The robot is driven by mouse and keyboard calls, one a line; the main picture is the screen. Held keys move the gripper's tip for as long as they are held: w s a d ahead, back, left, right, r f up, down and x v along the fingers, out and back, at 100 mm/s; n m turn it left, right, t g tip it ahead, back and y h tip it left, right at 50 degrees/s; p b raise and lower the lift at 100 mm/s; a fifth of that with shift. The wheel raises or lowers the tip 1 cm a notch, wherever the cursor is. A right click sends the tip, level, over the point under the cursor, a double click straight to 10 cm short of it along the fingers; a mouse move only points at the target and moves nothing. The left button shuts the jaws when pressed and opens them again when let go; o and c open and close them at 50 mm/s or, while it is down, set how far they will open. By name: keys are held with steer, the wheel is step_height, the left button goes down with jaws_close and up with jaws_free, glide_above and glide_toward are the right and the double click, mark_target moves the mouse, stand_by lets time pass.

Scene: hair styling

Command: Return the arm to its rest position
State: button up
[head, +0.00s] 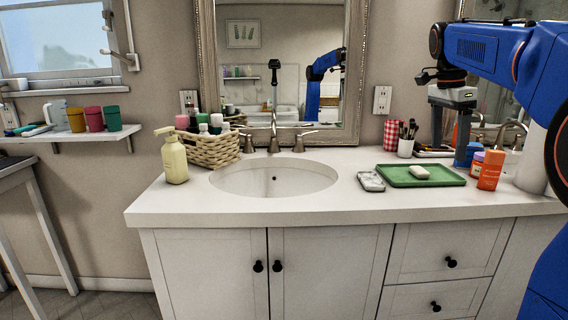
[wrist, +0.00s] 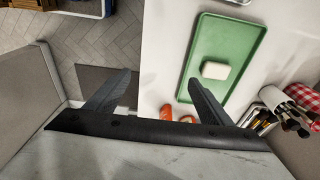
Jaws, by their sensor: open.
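My gripper shows in the wrist view (wrist: 160,80) with its two dark fingers spread wide apart and nothing between them. How much clearance the fingertips have above the counter is hard to tell.
A green tray (head: 440,177) holds a white soap bar (head: 419,172). An orange bottle (head: 490,170) and a cup of brushes (head: 406,146) stand nearby. The sink (head: 270,180), wicker basket (head: 214,151) and soap pump (head: 174,160) are left. The counter's front strip is clear.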

steer(key=s+a+f+n+t, duration=0.1)
steer(key=s+a+f+n, duration=0.3)
steer(key=s+f, duration=0.5)
steer(key=s+a+f+n+t+y, duration=0.1)
steer(key=s+a+f+n+t, duration=0.1)
steer(key=s+a+f+n, duration=0.3)
steer(key=s+a+f+n+t, duration=0.1)
steer(key=s+a+f+n, duration=0.4)
steer(key=s+f, duration=0.9)
steer(key=s+n, duration=0.3)
steer(key=shift+n+t+y, duration=0.3)
steer(key=shift+t+y, duration=0.1)
